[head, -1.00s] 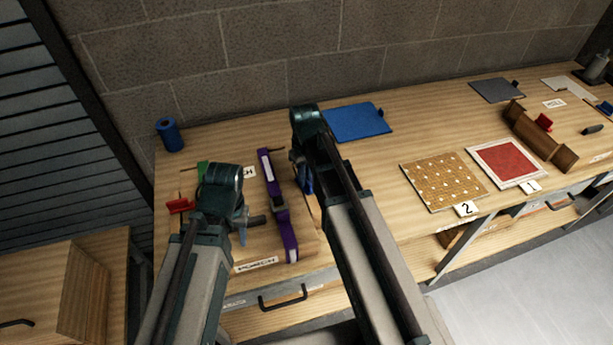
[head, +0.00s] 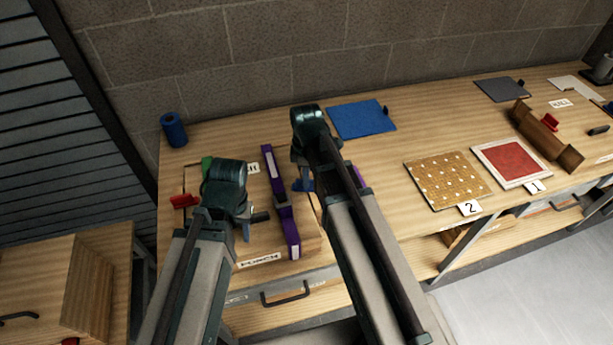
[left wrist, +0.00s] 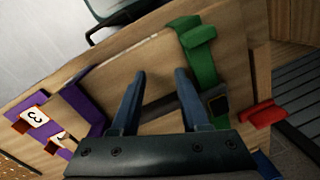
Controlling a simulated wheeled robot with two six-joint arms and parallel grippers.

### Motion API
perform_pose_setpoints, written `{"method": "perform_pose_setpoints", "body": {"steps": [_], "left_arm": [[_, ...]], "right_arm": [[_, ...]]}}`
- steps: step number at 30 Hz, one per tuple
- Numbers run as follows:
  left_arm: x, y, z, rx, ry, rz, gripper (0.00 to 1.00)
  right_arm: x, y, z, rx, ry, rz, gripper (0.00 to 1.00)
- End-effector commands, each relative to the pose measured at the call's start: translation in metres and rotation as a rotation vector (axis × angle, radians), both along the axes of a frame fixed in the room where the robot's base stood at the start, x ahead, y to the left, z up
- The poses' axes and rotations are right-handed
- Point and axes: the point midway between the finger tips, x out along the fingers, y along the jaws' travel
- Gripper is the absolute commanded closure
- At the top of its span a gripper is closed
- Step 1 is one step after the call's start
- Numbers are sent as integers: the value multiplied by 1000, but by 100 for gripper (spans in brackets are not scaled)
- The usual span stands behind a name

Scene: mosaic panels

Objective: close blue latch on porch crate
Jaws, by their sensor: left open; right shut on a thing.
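The crate labelled PORCH (head: 259,260) lies on the left part of the bench. A purple strap (head: 281,203) crosses it, and a green latch (head: 207,165) and red latch (head: 184,201) are at its left. My right gripper (head: 303,180) is shut at the crate's right side on a blue part (head: 303,186), seemingly the blue latch; the arm hides much of it. My left gripper (head: 245,228) is open and empty over the crate. In the left wrist view its fingers (left wrist: 157,100) are apart, near the green latch (left wrist: 199,57).
A blue roll (head: 173,130) stands at the bench's back left. A blue panel (head: 362,119) lies behind my right arm. Mosaic panels (head: 447,180) (head: 511,163) and a wooden holder (head: 545,138) lie to the right. The bench between the blue panel and the mosaics is clear.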

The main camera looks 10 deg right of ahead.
Motion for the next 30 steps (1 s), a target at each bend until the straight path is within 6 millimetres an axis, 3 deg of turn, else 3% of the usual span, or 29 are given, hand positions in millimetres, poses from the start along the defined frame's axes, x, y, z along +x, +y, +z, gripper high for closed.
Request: {"method": "perform_pose_setpoints", "body": {"steps": [12,30], "left_arm": [[0,0,0,0,0,0,55],[0,0,0,0,0,0,55]], "right_arm": [[-5,1,0,0,1,261,100],[-7,1,0,0,1,343,100]]}}
